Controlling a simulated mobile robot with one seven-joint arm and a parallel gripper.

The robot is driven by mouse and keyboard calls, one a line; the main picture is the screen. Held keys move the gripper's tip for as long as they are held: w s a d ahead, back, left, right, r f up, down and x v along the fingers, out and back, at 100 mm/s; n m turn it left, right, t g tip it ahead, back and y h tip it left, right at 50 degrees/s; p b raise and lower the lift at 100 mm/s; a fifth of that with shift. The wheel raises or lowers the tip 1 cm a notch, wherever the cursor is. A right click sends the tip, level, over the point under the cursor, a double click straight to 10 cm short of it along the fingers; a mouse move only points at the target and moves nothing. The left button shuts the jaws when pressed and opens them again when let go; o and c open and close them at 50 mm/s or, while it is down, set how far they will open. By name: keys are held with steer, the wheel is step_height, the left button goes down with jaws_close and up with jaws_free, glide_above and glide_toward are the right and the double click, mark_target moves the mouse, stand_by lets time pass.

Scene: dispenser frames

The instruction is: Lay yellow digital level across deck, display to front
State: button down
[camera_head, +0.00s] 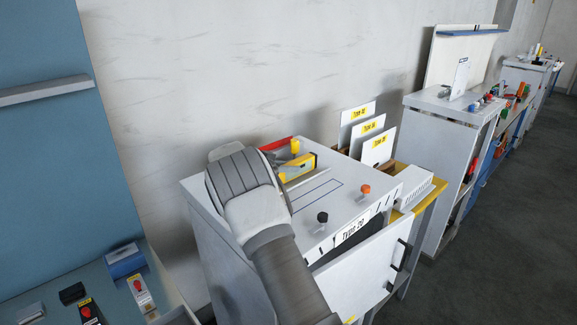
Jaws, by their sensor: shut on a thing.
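The yellow digital level (298,167) shows just right of my wrist, over the rear of the white cabinet's deck (345,208). A grey display patch shows on its near face; its left end is hidden behind my wrist. My gripper (279,173) is mostly hidden by my own arm and is shut on the level. I cannot tell whether the level touches the deck. A thin blue outline and dark slots mark the deck in front of it.
A red bar (275,144) with a yellow knob lies behind the level. A black knob (322,217) and an orange knob (365,189) stand on the deck. Type cards (377,147) rise at the back right. A white door (365,270) hangs open in front.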

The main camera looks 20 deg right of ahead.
steer(key=shift+f, duration=0.1)
steer(key=c, duration=0.5)
jaws_free()
